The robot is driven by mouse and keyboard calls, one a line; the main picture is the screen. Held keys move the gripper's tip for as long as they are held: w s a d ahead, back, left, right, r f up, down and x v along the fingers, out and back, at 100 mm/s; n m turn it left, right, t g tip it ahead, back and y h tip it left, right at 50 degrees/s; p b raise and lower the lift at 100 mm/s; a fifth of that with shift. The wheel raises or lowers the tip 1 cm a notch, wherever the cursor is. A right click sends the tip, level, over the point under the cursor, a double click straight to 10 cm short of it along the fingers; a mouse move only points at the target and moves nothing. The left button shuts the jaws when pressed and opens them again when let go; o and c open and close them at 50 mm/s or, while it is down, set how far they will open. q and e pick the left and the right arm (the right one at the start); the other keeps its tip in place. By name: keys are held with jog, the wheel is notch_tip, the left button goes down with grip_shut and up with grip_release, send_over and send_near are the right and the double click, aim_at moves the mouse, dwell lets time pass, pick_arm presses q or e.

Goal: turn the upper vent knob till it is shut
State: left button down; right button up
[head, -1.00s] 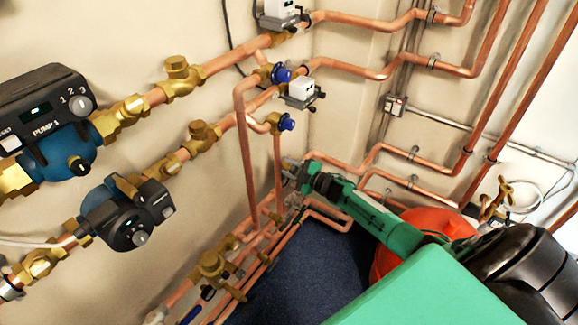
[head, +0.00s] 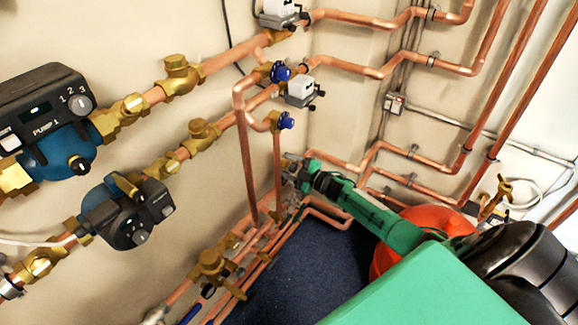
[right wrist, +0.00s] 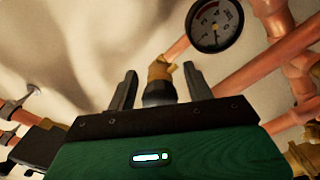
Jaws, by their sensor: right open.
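Two blue knobs sit on brass fittings in the head view: an upper blue knob (head: 281,72) and a lower blue knob (head: 286,121) beneath it. My right gripper (head: 290,160) is below both and apart from them, beside the copper pipes near the wall corner. In the right wrist view my right gripper (right wrist: 162,80) is open, its two fingers spread. A dark round part (right wrist: 158,93) on a brass fitting (right wrist: 160,68) shows between the fingers; I cannot tell whether it is a vent knob or whether the fingers touch it. My left gripper is not in view.
A round gauge (right wrist: 215,25) and copper pipes are close to the right finger in the wrist view. Two pumps (head: 45,125) (head: 125,212) are on the left wall. A red vessel (head: 405,240) stands behind my right arm. Dark blue floor (head: 310,270) is clear.

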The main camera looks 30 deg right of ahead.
jog(key=v, duration=1.4)
jog(key=shift+w, duration=0.1)
